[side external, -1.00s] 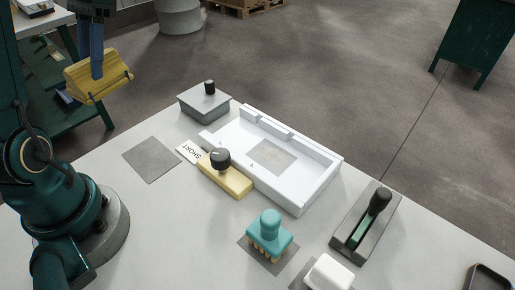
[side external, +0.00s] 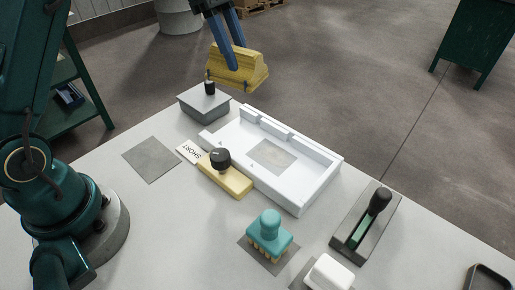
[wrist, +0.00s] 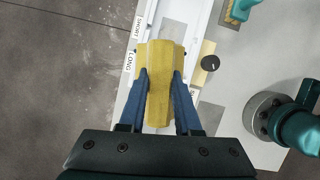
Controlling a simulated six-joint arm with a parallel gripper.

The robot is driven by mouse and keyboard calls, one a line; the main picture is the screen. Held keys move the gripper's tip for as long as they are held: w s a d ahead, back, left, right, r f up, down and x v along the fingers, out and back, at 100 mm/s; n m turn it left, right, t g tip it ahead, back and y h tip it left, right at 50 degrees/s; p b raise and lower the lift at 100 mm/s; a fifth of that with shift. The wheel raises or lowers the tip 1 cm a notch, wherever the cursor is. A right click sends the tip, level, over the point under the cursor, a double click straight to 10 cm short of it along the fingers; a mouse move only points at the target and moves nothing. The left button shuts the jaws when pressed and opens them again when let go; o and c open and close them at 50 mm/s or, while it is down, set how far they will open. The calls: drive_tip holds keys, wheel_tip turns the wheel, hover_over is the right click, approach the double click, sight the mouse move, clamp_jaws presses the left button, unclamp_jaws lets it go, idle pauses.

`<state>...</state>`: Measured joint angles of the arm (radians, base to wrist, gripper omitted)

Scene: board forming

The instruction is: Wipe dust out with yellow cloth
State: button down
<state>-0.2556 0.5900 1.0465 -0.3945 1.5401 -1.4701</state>
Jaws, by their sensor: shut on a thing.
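My gripper (side external: 231,49) is shut on the yellow cloth (side external: 238,71), a folded block, and holds it in the air above the grey lidded box and the back left end of the white tray. In the wrist view the cloth (wrist: 160,95) sits between my two blue fingers, with the white tray (wrist: 182,13) partly hidden behind it. The white tray (side external: 318,186) lies on the table with a greyish dust patch (side external: 273,156) on its floor. The cloth is clear of the tray.
A grey box with a black knob (side external: 204,103) stands at the tray's left end. A yellow block with a black knob (side external: 225,178) is at its front. A teal brush (side external: 269,237), a white block (side external: 329,272) and a black-handled tool (side external: 367,222) stand nearer the front.

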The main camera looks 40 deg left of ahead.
drive_tip(key=d+f+m+g, duration=0.1)
drive_tip(key=d+f, duration=0.2)
drive_tip(key=d, duration=0.4)
drive_tip(key=d+f+m, duration=0.1)
drive_tip(key=d+f, duration=0.2)
drive_tip(key=d, duration=0.4)
drive_tip(key=shift+s+f, duration=0.15)
drive_tip(key=shift+f, duration=1.05)
drive_tip(key=shift+s+f, duration=0.2)
drive_tip(key=shift+f, duration=0.95)
drive_tip(key=shift+s+f, duration=0.15)
drive_tip(key=shift+f, duration=1.05)
drive_tip(key=shift+w+a+f, duration=0.1)
drive_tip(key=shift+a+f, duration=0.15)
drive_tip(key=shift+a, duration=0.4)
drive_tip(key=shift+a+f, duration=0.25)
drive_tip(key=shift+a, duration=3.3)
drive_tip(key=shift+d, duration=4.35)
wheel_tip(320, 180, up, 8)
drive_tip(key=shift+a, duration=0.15)
